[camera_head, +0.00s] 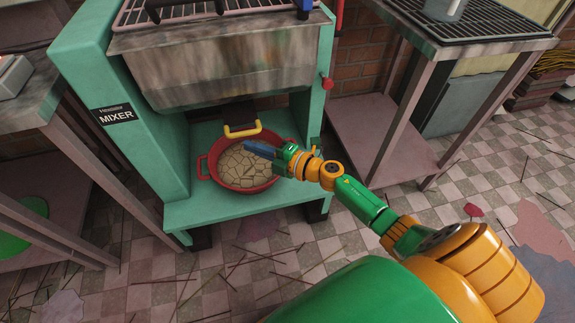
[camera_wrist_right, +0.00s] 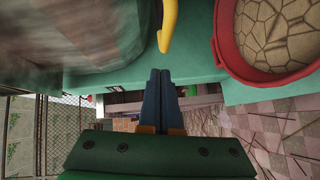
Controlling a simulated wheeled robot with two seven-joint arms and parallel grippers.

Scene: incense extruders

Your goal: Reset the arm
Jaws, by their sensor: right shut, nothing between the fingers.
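My right arm reaches in from the lower right in the head view. Its gripper (camera_head: 262,150) is at the right front part of the red basin, over or beside its rim. In the right wrist view the two blue fingers (camera_wrist_right: 159,100) are pressed together with nothing between them. The red basin (camera_head: 247,188) holds a cracked tan mass (camera_head: 240,166) and stands on the mixer's lower shelf. In the wrist view the basin (camera_wrist_right: 228,50) is at the upper right, apart from the fingers. My left gripper is not in view.
The teal mixer (camera_head: 150,150) has a metal trough (camera_head: 220,62) above the basin and a yellow handle (camera_head: 242,130) below it. A red knob (camera_head: 327,83) sticks out at right. Metal tables (camera_head: 400,110) stand on both sides. Sticks litter the checkered floor (camera_head: 250,270).

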